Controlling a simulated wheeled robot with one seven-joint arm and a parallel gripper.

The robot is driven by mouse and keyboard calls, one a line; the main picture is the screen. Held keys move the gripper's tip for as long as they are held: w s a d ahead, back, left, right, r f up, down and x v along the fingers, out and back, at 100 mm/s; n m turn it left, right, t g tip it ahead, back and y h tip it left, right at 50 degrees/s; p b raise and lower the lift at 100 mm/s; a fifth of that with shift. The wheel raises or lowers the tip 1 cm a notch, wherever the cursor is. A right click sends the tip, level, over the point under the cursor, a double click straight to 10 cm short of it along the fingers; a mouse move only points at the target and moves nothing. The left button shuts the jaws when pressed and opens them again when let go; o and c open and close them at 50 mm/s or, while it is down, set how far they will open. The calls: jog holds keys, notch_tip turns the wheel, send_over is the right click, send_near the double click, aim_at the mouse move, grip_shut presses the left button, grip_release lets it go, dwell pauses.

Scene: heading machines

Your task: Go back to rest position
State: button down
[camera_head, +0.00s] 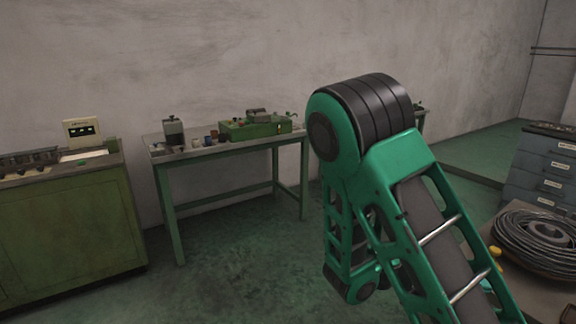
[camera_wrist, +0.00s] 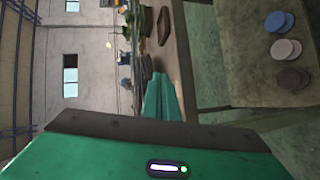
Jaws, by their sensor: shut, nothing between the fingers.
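My gripper (camera_wrist: 160,82) shows in the wrist view as teal fingers pressed together, with nothing held. Its tips point toward the room and appear apart from any object. In the head view my arm is folded, with its teal and black joint raised at the right of centre. My gripper is hidden or out of frame in that view.
A green table (camera_head: 235,152) with a green machine (camera_head: 256,127) stands against the wall. A green cabinet (camera_head: 65,215) is at the left. A coiled cable (camera_head: 537,232) and grey drawers (camera_head: 545,165) are at the right. Blue, white and dark discs (camera_wrist: 286,48) show in the wrist view.

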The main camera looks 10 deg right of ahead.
jog(key=s+f+m+g+y, duration=0.3)
jog(key=s+m+y, duration=0.1)
jog(key=s+y, duration=0.45)
jog(key=s+a+r+t+y, duration=0.4)
jog(key=s+a+r+y, duration=0.2)
jog(key=a+r+y, duration=0.1)
jog(key=shift+s+a+r+t, duration=0.25)
jog(key=shift+a+r+t, duration=0.15)
jog(key=shift+r, duration=0.35)
